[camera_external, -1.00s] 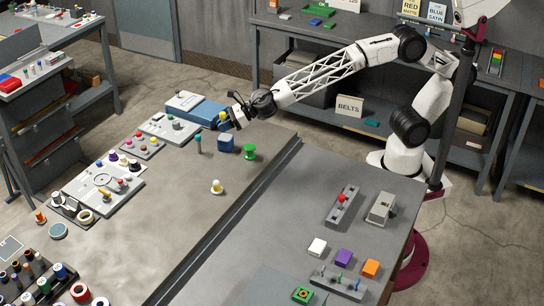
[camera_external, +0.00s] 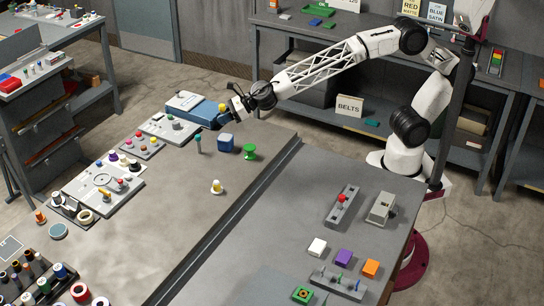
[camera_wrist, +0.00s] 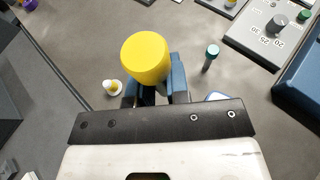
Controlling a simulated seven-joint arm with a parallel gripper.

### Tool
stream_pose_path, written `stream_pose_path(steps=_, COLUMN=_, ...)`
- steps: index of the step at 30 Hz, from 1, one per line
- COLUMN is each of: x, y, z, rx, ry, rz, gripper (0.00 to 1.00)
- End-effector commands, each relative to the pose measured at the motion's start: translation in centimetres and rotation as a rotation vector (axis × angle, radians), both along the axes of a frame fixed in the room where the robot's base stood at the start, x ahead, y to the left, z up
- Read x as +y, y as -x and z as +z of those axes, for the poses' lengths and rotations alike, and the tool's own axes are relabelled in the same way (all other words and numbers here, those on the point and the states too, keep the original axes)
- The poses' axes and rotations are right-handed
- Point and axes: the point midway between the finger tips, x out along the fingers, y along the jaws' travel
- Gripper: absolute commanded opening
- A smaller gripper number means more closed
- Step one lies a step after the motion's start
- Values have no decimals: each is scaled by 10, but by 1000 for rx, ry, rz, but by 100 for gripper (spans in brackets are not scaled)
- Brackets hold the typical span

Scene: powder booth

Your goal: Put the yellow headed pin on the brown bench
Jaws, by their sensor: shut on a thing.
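My gripper (camera_external: 228,112) is shut on the yellow headed pin (camera_external: 222,107) and holds it in the air above the far part of the bench. In the wrist view the round yellow head (camera_wrist: 145,57) fills the space in front of the fingers (camera_wrist: 155,95); its lower part is mostly hidden. The large brownish-grey bench (camera_external: 150,235) lies below.
A green spool (camera_external: 249,151), a teal-topped pin (camera_external: 198,143) and a small white piece with a yellow top (camera_external: 217,186) stand nearby. Trays of parts (camera_external: 105,190) line the left side. The bench middle is clear. A grey table (camera_external: 270,230) adjoins at right.

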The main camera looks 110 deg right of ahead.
Motion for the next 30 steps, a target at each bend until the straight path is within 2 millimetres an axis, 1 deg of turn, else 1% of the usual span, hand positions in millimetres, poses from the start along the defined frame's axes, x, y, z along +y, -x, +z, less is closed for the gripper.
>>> stream_pose_path(steps=10, x=0, y=0, z=17, rx=0, ry=0, rz=0, gripper=0)
stream_pose_path(steps=25, x=18, y=5, z=13, rx=0, ry=1, rz=51, gripper=0)
stream_pose_path(steps=30, x=32, y=10, z=12, rx=-1, ry=-1, rz=91, gripper=0)
